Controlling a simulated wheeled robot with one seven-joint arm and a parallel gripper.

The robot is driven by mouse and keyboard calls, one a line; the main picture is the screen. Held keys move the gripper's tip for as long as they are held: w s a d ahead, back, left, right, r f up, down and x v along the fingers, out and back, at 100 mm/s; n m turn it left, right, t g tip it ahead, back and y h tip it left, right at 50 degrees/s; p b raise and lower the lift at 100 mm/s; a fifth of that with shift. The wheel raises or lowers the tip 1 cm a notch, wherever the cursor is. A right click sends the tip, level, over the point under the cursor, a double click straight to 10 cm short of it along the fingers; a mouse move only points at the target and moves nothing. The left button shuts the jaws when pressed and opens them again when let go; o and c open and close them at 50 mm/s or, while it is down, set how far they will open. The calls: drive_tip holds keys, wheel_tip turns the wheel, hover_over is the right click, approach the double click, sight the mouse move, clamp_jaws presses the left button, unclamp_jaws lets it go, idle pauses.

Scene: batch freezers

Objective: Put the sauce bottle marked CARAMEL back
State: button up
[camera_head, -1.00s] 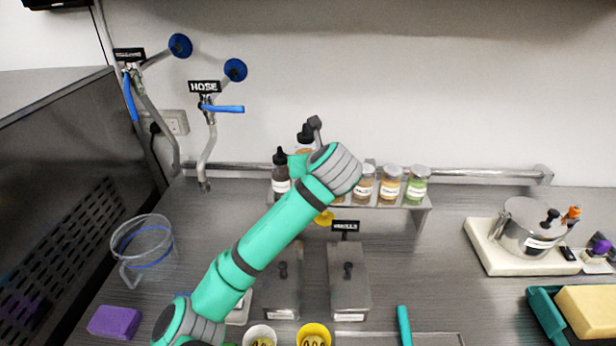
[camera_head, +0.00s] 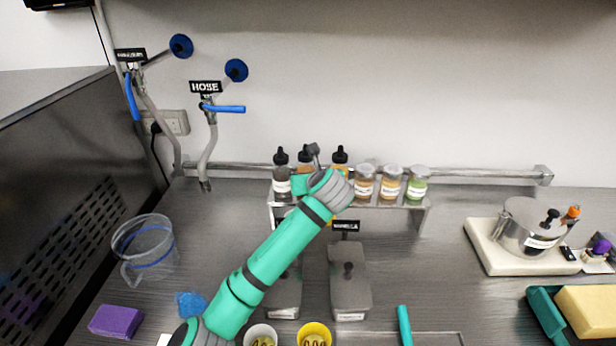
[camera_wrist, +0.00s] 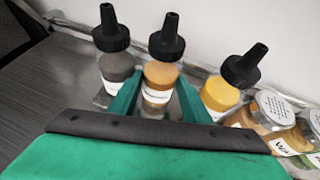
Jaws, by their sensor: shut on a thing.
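My gripper (camera_wrist: 158,94) is shut on a sauce bottle (camera_wrist: 160,76) with brown-orange contents and a black nozzle cap. Its white label is too small to read. In the head view the held bottle (camera_head: 305,158) is upright at the rack (camera_head: 400,204), between a dark sauce bottle (camera_head: 281,176) and a yellow sauce bottle (camera_head: 340,158). Its cap is about level with theirs. My gripper and wrist hide its lower part, so I cannot tell whether its base touches the shelf. The dark bottle (camera_wrist: 113,68) and yellow bottle (camera_wrist: 225,90) flank my fingers closely in the wrist view.
Several topping jars (camera_head: 390,184) stand on the rack's right part. A wall rail (camera_head: 480,173) runs behind. Lidded metal containers (camera_head: 350,285) and a yellow cup (camera_head: 314,332) are in front. A clear pitcher (camera_head: 145,250) stands left.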

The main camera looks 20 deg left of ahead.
drive_tip(key=o, duration=0.8)
drive_tip(key=shift+f, duration=0.15)
drive_tip(key=shift+d+r, duration=0.15)
drive_tip(key=shift+r, duration=0.15)
drive_tip(key=v, duration=1.1)
drive_tip(key=shift+s+d+r, duration=0.15)
drive_tip(key=shift+s+d, duration=0.05)
drive_tip(key=shift+s, duration=0.15)
